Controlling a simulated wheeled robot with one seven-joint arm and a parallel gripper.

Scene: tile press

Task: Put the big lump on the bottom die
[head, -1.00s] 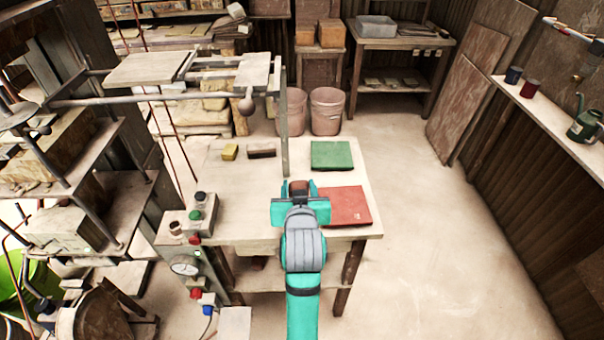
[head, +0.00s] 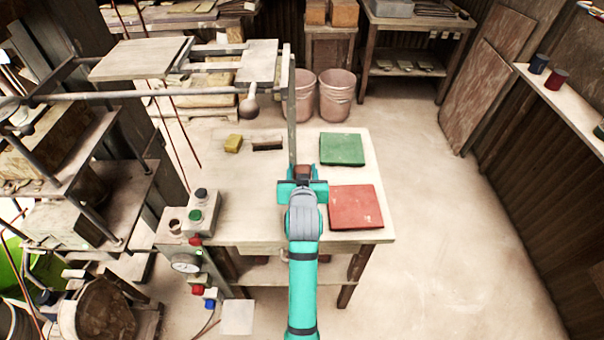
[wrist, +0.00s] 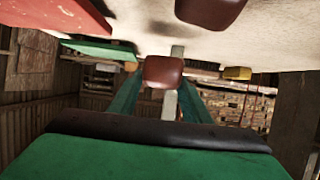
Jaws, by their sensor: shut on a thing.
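My gripper (head: 302,173) is shut on a reddish-brown lump (head: 302,170), above the table beside the red mat. The held lump also shows between the fingers in the wrist view (wrist: 163,72). A second reddish-brown lump (wrist: 208,10) is at the top edge of the wrist view, by the tabletop. It is hidden in the head view. I cannot tell for certain which lump is the bigger. The press stands at the left, with a pale block (head: 70,220) on its lower shelf. I cannot tell whether that block is the bottom die.
A red mat (head: 355,207) and a green mat (head: 342,149) lie on the table's right side. A yellow sponge (head: 233,143) and a brown block (head: 267,143) lie farther back. A button box (head: 198,208) stands at the left front corner. An upright post (head: 291,110) rises behind my gripper.

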